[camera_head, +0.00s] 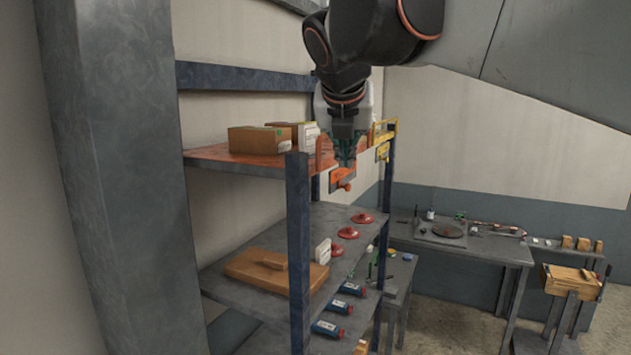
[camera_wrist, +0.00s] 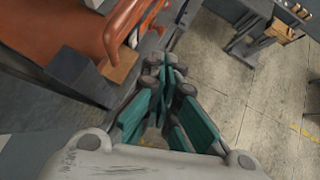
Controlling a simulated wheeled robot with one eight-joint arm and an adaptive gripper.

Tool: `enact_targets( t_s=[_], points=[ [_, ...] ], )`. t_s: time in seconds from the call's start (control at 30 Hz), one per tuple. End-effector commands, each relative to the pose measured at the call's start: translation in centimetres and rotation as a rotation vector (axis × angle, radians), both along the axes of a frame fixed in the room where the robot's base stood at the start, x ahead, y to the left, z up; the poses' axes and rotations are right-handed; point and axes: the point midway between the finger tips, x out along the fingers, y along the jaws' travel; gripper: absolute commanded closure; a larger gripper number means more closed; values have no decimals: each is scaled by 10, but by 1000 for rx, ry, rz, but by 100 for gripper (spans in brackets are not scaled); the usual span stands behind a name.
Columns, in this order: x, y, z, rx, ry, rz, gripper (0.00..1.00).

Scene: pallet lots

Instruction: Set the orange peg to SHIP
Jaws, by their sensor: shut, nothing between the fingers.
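An orange peg-like part (camera_head: 342,180) shows on a small plate at the front edge of the upper shelf, just below my gripper (camera_head: 346,162). My gripper points down with its fingers together and nothing between them. In the wrist view the closed teal fingers (camera_wrist: 164,75) are in the middle, and a large curved orange part (camera_wrist: 124,25) lies to their upper left, apart from them. I cannot tell whether that is the peg. No SHIP lettering is readable in either view.
The blue-post rack (camera_head: 298,230) holds cardboard boxes (camera_head: 258,140) on top, with a wooden board (camera_head: 268,274), red discs (camera_head: 344,233) and blue bottles (camera_head: 329,328) lower down. A yellow bracket (camera_head: 383,130) is right of my gripper. A workbench (camera_head: 480,250) stands behind.

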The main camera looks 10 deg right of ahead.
Motion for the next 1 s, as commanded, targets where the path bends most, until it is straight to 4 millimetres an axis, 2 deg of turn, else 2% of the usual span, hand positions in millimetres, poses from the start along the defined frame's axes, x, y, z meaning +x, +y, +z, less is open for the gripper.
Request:
enact_targets(
  t_s=[0.23,0.37,1.0],
  points=[
    [1,-1,-2,2,-1,-2,100],
    [8,-3,-8,3,0,-4,100],
    [86,-28,-86,4,0,-4,100]
  ],
)
